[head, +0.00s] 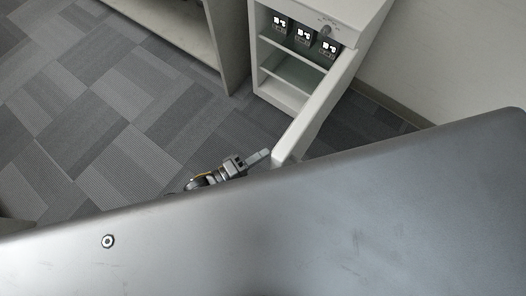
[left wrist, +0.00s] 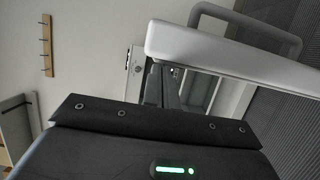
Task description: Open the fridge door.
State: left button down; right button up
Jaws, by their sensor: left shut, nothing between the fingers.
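The white fridge (head: 345,14) stands at the top right of the head view. Its door (head: 322,108) stands open, swung out toward me, and the inside shelves show. My left gripper (head: 259,156) is shut and empty, with its fingertips close to the inner side of the door's near end; I cannot tell whether they touch. In the left wrist view the door (left wrist: 225,52) crosses the upper right, with a grey bar handle (left wrist: 250,28) on its outer side. The left fingers do not show clearly there. My right gripper is not in view.
Several small dark boxes (head: 303,36) stand on the fridge's upper shelf. A grey cabinet (head: 228,45) stands left of the fridge. Carpeted floor (head: 110,110) is clear at the left. A wall is behind. My own body fills the lower head view.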

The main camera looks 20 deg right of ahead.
pick_arm(q)
jog(key=v, duration=0.9)
jog(key=shift+a+b, duration=0.35)
jog(key=shift+b, duration=0.05)
jog(key=shift+s, duration=0.1)
jog(key=w+a+f+m+t+y, duration=0.1)
jog(key=a+f+m+y, duration=0.1)
jog(key=a+f+y, duration=0.5)
jog(key=w+a+f+m+y, duration=0.1)
jog(key=w+a+f+m, duration=0.3)
jog(key=f, duration=0.8)
jog(key=s+a+f+m+t+y, duration=0.1)
jog(key=a+f+y, duration=0.3)
jog(key=a+f, duration=0.45)
jog(key=s+a+f+m+g+y, duration=0.1)
jog(key=s+a+f+g+y, duration=0.25)
jog(key=s+a+f, duration=0.6)
jog(key=s+d+f+g+y, duration=0.1)
jog(key=s+f, duration=0.2)
jog(key=s, duration=0.4)
jog(key=s+d+f+n+g, duration=0.1)
jog(key=s+d+f+g, duration=0.1)
jog(key=s, duration=0.6)
jog(key=shift+s+f+n+y, duration=0.3)
jog(key=shift+s+f+y, duration=0.05)
jog(key=shift+f, duration=0.25)
